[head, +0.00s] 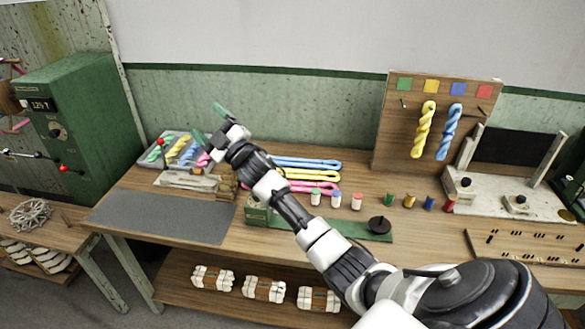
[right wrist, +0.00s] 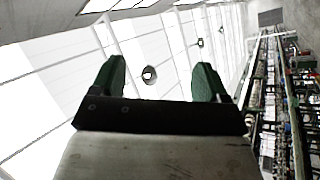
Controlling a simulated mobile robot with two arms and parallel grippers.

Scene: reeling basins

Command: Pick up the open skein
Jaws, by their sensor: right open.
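Open skeins lie stretched out side by side on the table behind my right forearm: a blue one (head: 305,163), a yellow one (head: 313,174) and a pink one (head: 318,185). My arm hides their left ends. My right gripper (head: 209,122) is raised in the air to the left of the skeins, near the wall, with its green fingers apart and nothing between them. The right wrist view shows the open fingers (right wrist: 158,80) against bright ceiling panels, with no skein in sight. My left gripper is not in view.
A tray (head: 148,161) of twisted skeins stands at the back left. Twisted yellow (head: 423,130) and blue (head: 450,132) skeins hang on a wooden board (head: 391,150). Several small spools and a black knob (head: 380,225) stand right of my arm. The grey mat (head: 165,218) is clear.

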